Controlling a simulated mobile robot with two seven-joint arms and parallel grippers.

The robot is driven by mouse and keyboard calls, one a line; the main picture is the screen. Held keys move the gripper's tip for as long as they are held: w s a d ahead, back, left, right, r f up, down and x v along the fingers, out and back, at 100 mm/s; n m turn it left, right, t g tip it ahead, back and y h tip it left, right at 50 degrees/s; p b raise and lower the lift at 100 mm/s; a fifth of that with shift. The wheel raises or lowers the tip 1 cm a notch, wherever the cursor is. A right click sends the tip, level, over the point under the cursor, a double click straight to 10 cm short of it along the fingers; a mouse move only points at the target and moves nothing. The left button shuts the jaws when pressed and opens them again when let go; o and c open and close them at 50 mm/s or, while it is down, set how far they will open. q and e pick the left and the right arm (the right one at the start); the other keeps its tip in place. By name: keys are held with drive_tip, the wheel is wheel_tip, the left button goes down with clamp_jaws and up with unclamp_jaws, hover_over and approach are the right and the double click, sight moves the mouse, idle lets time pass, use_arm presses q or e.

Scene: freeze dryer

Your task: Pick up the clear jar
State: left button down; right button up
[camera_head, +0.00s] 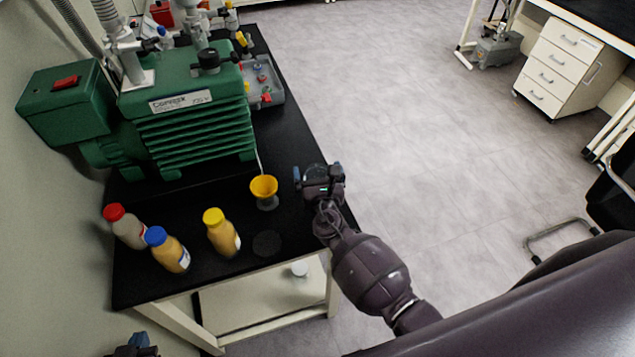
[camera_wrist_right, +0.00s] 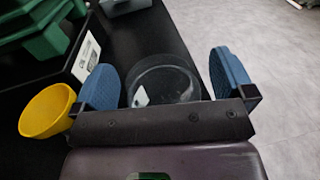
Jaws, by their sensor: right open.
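The clear jar (camera_wrist_right: 163,84) is a round, see-through vessel with a small pale label, standing near the edge of the black bench top. It lies between the two blue fingers of my right gripper (camera_wrist_right: 165,76), which is open with a gap visible at least on the right side. In the head view my right gripper (camera_head: 318,171) is over the bench's right edge, and the jar is mostly hidden by it. My left gripper (camera_head: 137,344) only just shows at the bottom left, away from the bench top, and its jaws are unclear.
A yellow funnel (camera_head: 264,187) stands just left of my right gripper. Bottles with red (camera_head: 129,229), blue (camera_head: 169,252) and yellow (camera_head: 222,235) caps stand further left. A green pump (camera_head: 190,115) fills the back of the bench.

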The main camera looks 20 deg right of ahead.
use_arm(q)
drive_tip(key=shift+w+r, duration=0.15)
drive_tip(key=shift+w, duration=0.15)
use_arm(e)
drive_tip(key=c, duration=0.9)
drive_tip(key=shift+r, duration=0.1)
